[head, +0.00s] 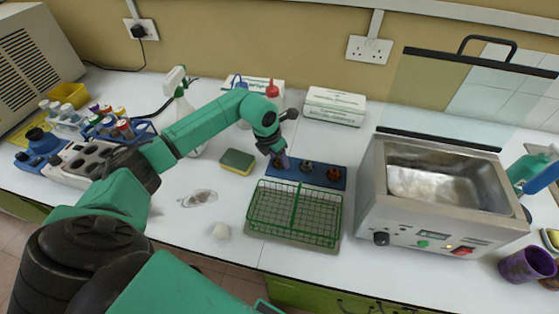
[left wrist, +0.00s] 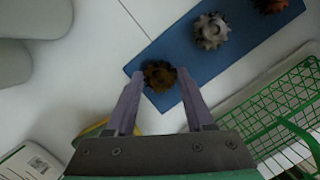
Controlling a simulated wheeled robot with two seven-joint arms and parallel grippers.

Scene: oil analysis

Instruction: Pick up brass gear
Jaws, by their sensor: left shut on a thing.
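The brass gear (left wrist: 159,75) is brownish and toothed. In the left wrist view it lies between the fingertips of my left gripper (left wrist: 160,80), at the left end of the blue mat (left wrist: 178,38). My left gripper (head: 279,160) is shut on it, reaching down at the mat (head: 318,184) in the head view, where the gripper mostly hides the gear. A silver gear (head: 306,167) and a copper-coloured gear (head: 334,174) lie farther right on the mat. They also show in the left wrist view as silver (left wrist: 210,31) and copper (left wrist: 271,4). My right gripper does not show.
A green wire basket (head: 251,222) stands just in front of the mat. A metal bath (head: 430,228) is at the right. A sponge (head: 237,161) and spray bottle (head: 184,122) are left of the mat. Boxes (head: 335,105) stand behind. Tube racks (head: 118,140) are far left.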

